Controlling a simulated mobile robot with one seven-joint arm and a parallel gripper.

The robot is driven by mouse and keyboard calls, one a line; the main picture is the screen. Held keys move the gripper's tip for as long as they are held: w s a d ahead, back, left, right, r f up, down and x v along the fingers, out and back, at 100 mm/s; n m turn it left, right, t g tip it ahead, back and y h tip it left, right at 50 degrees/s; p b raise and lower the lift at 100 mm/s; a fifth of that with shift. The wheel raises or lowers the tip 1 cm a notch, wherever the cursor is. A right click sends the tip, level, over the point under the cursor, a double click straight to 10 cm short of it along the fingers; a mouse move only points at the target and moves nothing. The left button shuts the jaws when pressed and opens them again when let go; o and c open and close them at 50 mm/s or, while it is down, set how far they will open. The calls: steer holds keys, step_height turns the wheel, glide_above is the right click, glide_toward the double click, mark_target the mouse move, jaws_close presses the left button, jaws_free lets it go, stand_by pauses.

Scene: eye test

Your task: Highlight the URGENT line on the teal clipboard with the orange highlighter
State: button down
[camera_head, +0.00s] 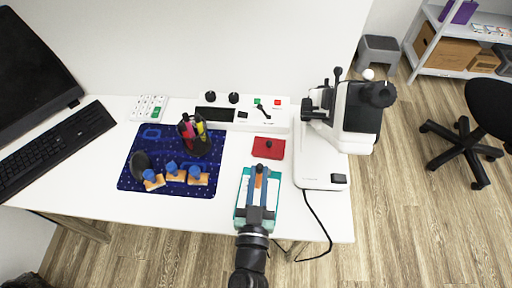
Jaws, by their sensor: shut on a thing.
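The teal clipboard (239,215) lies near the front edge of the white table, with a pale sheet on it. My gripper (259,174) is over the clipboard, reaching in from the front. It is shut on the orange highlighter (258,182), which shows as a small orange patch between the fingers. My gripper and wrist cover the middle of the sheet. The URGENT line cannot be read at this size. I cannot tell whether the highlighter's tip touches the paper.
A white microscope-like machine (352,130) stands close on the right, its cable hanging over the front edge. A red pad (268,153) lies just behind the clipboard. Left is a dark blue mat (137,172) with a marker holder (194,146) and blue-handled stamps (173,173). A control panel (260,127) stands behind.

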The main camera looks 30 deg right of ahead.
steer(key=shift+s+d, duration=0.15)
steer(key=shift+s+d, duration=0.2)
steer(key=shift+d, duration=0.1)
steer(key=shift+s+d, duration=0.3)
steer(key=shift+d, duration=0.05)
steer(key=shift+s+d, duration=0.3)
steer(key=shift+d, duration=0.1)
steer(key=shift+s+d, duration=0.3)
steer(key=shift+d, duration=0.1)
steer(key=shift+s+d, duration=0.25)
steer(key=shift+d, duration=0.05)
stand_by(0.3)
